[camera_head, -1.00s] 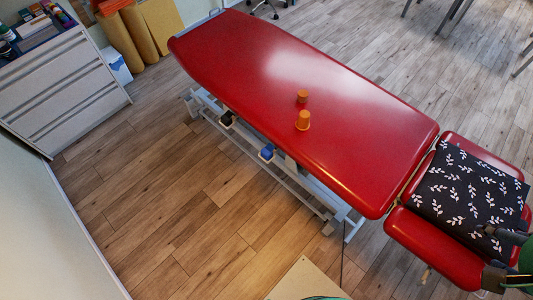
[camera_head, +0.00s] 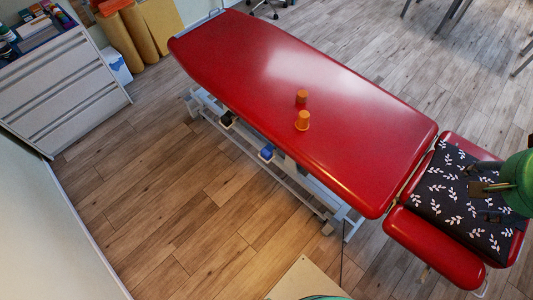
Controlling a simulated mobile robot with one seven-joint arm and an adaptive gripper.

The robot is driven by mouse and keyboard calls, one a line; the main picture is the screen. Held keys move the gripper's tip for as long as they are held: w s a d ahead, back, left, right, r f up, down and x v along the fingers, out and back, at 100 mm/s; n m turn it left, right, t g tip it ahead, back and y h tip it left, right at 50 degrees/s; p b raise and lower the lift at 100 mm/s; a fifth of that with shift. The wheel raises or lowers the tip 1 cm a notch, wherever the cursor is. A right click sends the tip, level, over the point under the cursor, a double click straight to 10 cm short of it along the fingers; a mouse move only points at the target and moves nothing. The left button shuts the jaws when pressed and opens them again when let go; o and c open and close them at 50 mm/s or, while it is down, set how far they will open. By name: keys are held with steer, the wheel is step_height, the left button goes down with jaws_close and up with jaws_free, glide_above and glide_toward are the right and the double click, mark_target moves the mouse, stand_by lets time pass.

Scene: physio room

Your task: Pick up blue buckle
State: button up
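A small blue item (camera_head: 267,152) shows at the side of the red treatment table, low on its pale metal frame; it is too small to tell whether it is a buckle. No other blue buckle can be made out. My gripper (camera_head: 478,188) is at the right edge, over the dark leaf-patterned cloth (camera_head: 440,208) on the table's head section. It is far to the right of the blue item. Its fingers are small and dark against the cloth, so I cannot tell whether they are open or shut.
A grey drawer cabinet (camera_head: 65,85) with items on top stands at the upper left, near rolled yellow mats (camera_head: 118,42). The wooden floor (camera_head: 160,195) in front of the table is open.

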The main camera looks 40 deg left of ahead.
steer(key=w+a+f+p, duration=0.1)
steer(key=w+a+f, duration=0.35)
steer(key=a, duration=0.65)
steer(key=w+a+f, duration=0.4)
steer(key=a+f, duration=0.2)
steer(key=a, duration=0.4)
steer(key=w+a+f+p, duration=0.1)
steer(key=w+a+f, duration=0.4)
steer(key=a, duration=0.6)
steer(key=s+a+f, duration=0.3)
steer(key=a+f, duration=0.4)
steer(key=s+a+f, duration=0.3)
steer(key=a+f, duration=0.3)
steer(key=a, duration=0.2)
steer(key=s+a+f, duration=0.6)
steer(key=f, duration=0.2)
steer(key=s+a+f+p, duration=0.1)
steer(key=s+a+f, duration=0.5)
steer(key=f, duration=0.3)
steer(key=shift+s+a+f+n, duration=0.25)
steer(key=shift+s+a+n, duration=0.05)
steer(key=shift+s+a, duration=0.05)
glide_above(267, 154)
steer(key=s+a, duration=0.1)
steer(key=s, duration=0.1)
step_height(267, 154, down, 8)
steer(key=shift+s, duration=0.15)
steer(key=shift+a, duration=0.1)
